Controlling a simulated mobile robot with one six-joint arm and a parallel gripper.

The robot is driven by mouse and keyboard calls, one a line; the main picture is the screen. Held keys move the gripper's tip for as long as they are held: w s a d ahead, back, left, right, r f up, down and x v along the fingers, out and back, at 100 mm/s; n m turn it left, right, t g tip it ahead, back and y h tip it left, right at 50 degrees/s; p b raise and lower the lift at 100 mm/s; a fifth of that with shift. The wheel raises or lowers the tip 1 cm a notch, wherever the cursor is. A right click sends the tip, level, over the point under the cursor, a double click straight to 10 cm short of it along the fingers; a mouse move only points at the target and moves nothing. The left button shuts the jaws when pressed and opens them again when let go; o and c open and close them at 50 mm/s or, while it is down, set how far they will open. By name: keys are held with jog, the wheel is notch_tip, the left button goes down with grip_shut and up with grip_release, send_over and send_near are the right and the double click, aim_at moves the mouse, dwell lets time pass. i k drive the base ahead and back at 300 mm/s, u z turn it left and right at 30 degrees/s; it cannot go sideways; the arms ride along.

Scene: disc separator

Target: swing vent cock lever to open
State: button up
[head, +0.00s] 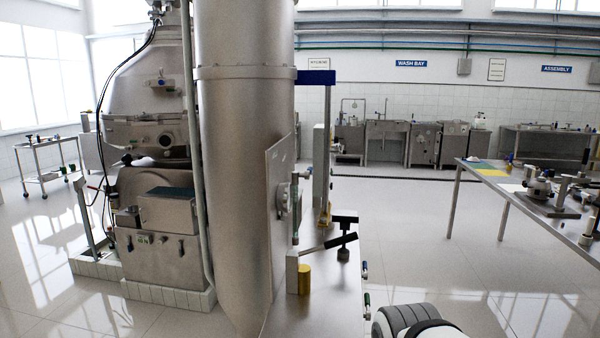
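I cannot tell for sure which fitting is the vent cock. A lever (318,246) with a dark grip slants up to the right from a pale block on the steel bench beside the tall tank. A round flanged fitting (282,200) sits on the plate fixed to the tank, with an upright glass-like tube (295,210) beside it. Small handled cocks (367,299) stick out from the bench's right side. The disc separator (155,200) stands at the left, partly hidden by the tank. My gripper is not in view; a rounded grey and white part of my arm shows at the bottom.
The tall steel tank (245,130) blocks the middle of the view. A yellow cylinder (304,279) and a black T-shaped piece (343,222) stand on the bench (325,315). A worktable (480,172) with parts is at the right. The floor between is clear.

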aim_at(308, 172)
jog(key=u, duration=1.95)
jog(key=k, duration=0.55)
jog(key=z, duration=1.6)
jog(key=i, duration=1)
jog(key=z, duration=0.05)
